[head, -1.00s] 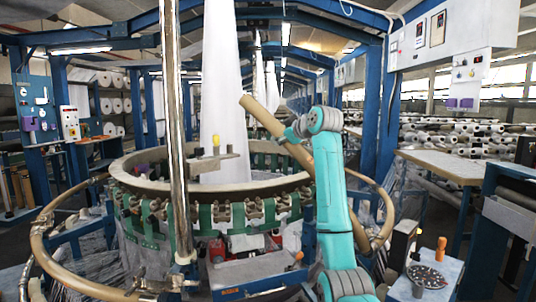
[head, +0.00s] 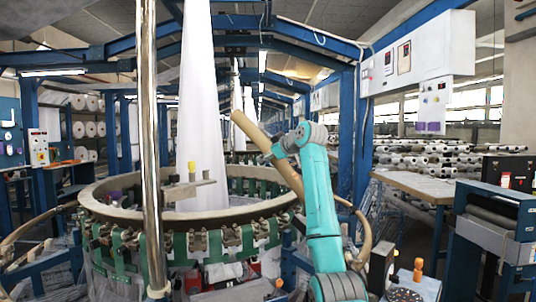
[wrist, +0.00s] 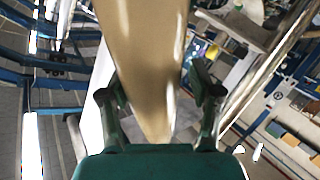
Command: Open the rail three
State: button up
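The rail (head: 262,143) is a thick tan tube that stands raised and tilted at the right side of the round loom. Its free end points up and to the left, and its lower part runs down behind my teal arm. In the head view my gripper (head: 280,146) is at the rail's upper part, largely hidden by the arm. In the wrist view the rail (wrist: 145,55) runs between the two green fingers of my gripper (wrist: 160,95).
The loom ring (head: 120,212) fills the middle left. A shiny steel post (head: 149,130) stands in front of it. A work table (head: 420,185) and a blue machine frame (head: 490,235) are on the right. Tan tubing (head: 28,228) curves at the far left.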

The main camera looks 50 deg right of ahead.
jog(key=shift+s+r, duration=0.1)
jog(key=shift+r, duration=0.05)
jog(key=shift+s+a+r, duration=0.1)
jog(key=shift+s, duration=0.1)
jog(key=v, duration=1.1)
jog(key=shift+s, duration=0.25)
jog(key=shift+a, duration=0.1)
